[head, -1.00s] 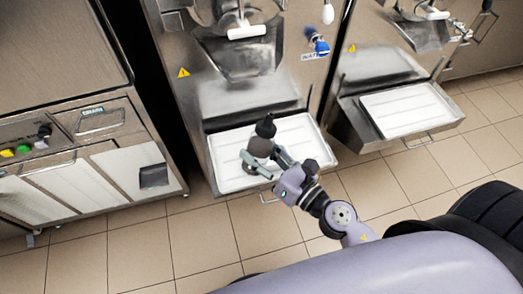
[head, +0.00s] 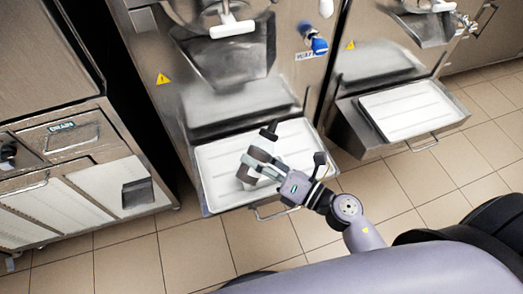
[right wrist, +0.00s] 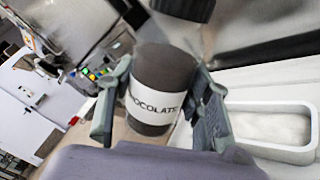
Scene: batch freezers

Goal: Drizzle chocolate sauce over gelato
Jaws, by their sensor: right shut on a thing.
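My right gripper (head: 254,166) is shut on a dark brown bottle (right wrist: 165,68) with a white band that reads "CHOCOLATE" in the right wrist view. The bottle's black cap (right wrist: 185,8) is at the top of that view, and its black tip (head: 269,131) shows beyond the fingers in the head view. The bottle is held over the white tray of the middle machine and looks tilted. A white rectangular tub (right wrist: 272,130) with white, gelato-like contents lies to the right of the bottle in the right wrist view. My left gripper is not in view.
The white tray (head: 213,192) sits under the spout of a steel machine (head: 225,100). A second machine with a similar tray (head: 412,108) stands to the right. A steel cabinet (head: 95,165) stands to the left. Tiled floor (head: 200,245) is clear in front.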

